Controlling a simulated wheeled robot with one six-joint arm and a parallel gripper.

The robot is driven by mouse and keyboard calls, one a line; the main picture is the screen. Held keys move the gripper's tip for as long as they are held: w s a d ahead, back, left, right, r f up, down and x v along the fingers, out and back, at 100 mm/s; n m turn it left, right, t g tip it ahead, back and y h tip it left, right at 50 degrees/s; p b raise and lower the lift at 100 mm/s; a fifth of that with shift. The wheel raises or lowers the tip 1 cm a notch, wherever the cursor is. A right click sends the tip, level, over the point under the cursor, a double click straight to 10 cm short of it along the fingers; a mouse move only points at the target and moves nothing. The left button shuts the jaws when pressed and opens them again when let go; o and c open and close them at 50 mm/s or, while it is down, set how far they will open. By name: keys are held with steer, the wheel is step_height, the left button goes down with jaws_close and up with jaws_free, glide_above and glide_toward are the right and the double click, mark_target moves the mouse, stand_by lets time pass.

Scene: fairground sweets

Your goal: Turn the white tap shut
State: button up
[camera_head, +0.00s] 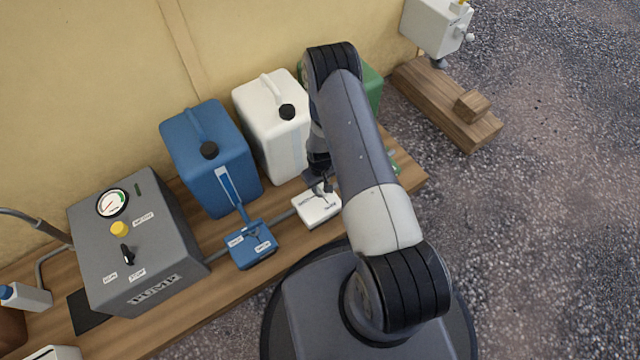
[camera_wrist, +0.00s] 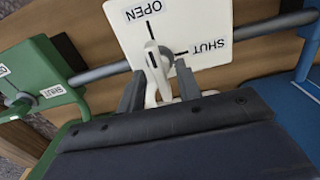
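The white tap (camera_head: 318,209) is a flat white box on the wooden bench, below the white canister. In the wrist view its face (camera_wrist: 205,20) shows the words OPEN and SHUT, each with a black mark. Its white lever (camera_wrist: 152,60) has its narrow end near the OPEN mark. My gripper (camera_wrist: 160,90) is over the tap, with one dark finger on each side of the lever. The fingers stand apart and look open; whether either touches the lever is hard to tell. In the head view my gripper (camera_head: 320,186) is partly hidden by my arm.
A blue tap (camera_head: 252,246) with a raised lever stands to the left, a green tap (camera_wrist: 45,85) to the other side. A pipe links them. The blue canister (camera_head: 210,160), white canister (camera_head: 270,130) and grey pump (camera_head: 140,240) stand behind and left.

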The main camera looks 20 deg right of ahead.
steer(key=shift+c, duration=0.5)
jaws_close()
steer(key=shift+f+m+b, duration=0.1)
steer(key=shift+m+b, duration=0.2)
steer(key=m+b, duration=0.2)
steer(key=m, duration=0.1)
steer(key=shift+m, duration=0.3)
steer(key=m+b, duration=0.2)
steer(key=m, duration=0.2)
steer(key=shift+m, duration=0.3)
steer(key=m+b, duration=0.2)
steer(key=m, duration=0.2)
steer(key=shift+m, duration=0.3)
steer(key=shift+m+b, duration=0.5)
steer(key=shift+m, duration=1.7)
